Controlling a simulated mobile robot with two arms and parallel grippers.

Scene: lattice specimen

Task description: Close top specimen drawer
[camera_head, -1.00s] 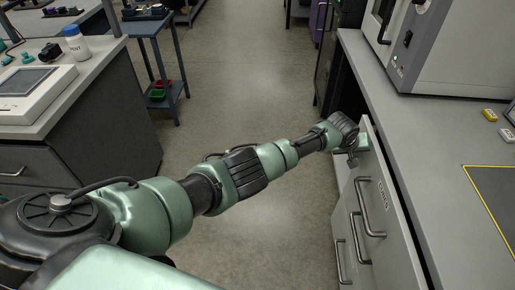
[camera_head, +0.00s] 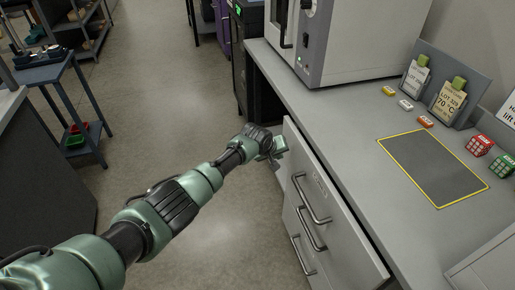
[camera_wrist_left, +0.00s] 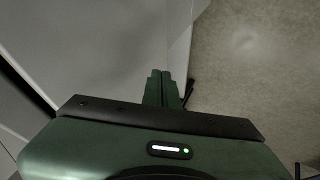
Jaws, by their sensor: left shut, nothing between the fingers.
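The top specimen drawer (camera_head: 335,200) is in the grey cabinet under the right-hand bench. Its pale front carries a small label and a bar handle (camera_head: 311,200). Its front's top edge seems to stand out a little from the bench edge; how far I cannot tell. My left gripper (camera_head: 276,153) is beside the far end of this front. In the left wrist view, its green fingers (camera_wrist_left: 161,88) are shut together and empty, next to a pale grey surface. Whether they touch it I cannot tell. My right gripper is out of view.
Lower drawers with bar handles (camera_head: 312,231) are below. On the bench (camera_head: 350,125) are a grey oven-like machine (camera_head: 360,40), a yellow-edged dark mat (camera_head: 435,168), label cards and small cubes. A blue cart (camera_head: 62,75) stands at left. The floor (camera_head: 170,80) between is clear.

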